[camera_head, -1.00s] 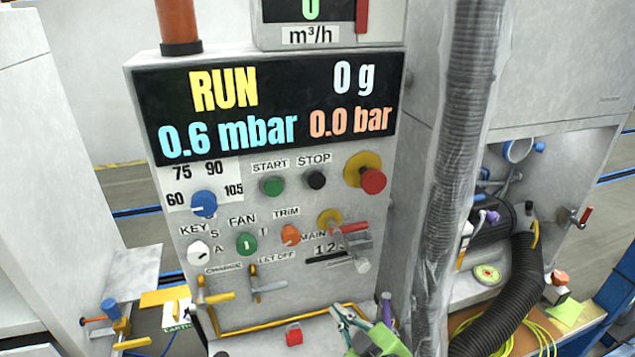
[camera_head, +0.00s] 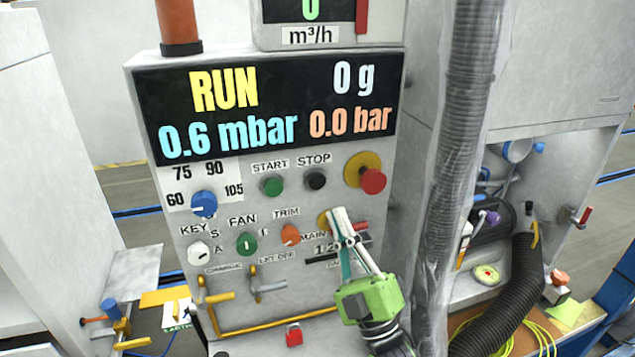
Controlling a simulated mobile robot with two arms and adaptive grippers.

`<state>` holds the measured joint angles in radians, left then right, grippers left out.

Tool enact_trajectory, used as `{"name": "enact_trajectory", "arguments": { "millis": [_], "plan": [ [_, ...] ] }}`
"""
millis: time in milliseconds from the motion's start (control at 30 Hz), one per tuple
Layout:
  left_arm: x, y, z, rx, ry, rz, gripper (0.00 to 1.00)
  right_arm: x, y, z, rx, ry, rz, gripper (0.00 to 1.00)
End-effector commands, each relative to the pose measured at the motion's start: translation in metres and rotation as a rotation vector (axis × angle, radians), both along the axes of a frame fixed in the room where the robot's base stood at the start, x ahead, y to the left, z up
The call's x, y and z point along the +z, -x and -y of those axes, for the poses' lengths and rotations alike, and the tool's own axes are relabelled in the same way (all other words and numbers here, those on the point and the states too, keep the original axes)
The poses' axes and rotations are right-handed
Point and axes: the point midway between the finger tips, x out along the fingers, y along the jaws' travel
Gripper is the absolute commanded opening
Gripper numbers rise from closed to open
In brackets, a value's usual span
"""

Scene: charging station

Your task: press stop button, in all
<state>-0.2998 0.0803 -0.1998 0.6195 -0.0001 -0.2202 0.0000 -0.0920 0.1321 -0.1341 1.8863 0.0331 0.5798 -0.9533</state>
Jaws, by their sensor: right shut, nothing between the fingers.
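The black STOP button (camera_head: 316,180) sits on the grey control panel under its STOP label, right of the green START button (camera_head: 272,186). The display (camera_head: 265,105) above reads RUN, 0 g, 0.6 mbar and 0.0 bar. My right gripper (camera_head: 336,214) is shut and empty, with a green body and pale fingers pointing up. Its tips are a little below and right of the STOP button, apart from it in the picture. It hides part of the MAIN switch. My left gripper is not in view.
A red mushroom button (camera_head: 372,180) on a yellow plate is right of STOP. An orange TRIM knob (camera_head: 290,235) and green FAN knob (camera_head: 246,243) are below. A ribbed grey duct (camera_head: 462,150) stands close to the right. Yellow levers (camera_head: 216,297) stick out at lower left.

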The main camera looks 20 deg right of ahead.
Motion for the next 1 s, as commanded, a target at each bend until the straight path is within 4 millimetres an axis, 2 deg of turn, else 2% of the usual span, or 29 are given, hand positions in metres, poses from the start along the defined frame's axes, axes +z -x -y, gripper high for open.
{"name": "enact_trajectory", "arguments": {
  "millis": [167,267,700,1000],
  "plan": [
    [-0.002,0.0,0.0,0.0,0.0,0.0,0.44,-0.001,-0.004,0.0,0.001,-0.001,0.0,0.0],
    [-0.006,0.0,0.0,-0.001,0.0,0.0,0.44,-0.001,-0.013,0.0,0.001,-0.001,0.0,0.0],
    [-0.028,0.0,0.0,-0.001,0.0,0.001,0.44,-0.002,-0.072,-0.002,0.001,-0.001,0.0,0.0],
    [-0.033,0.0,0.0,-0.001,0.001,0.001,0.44,0.0,-0.088,-0.003,0.001,-0.001,-0.002,0.0]
  ]
}}
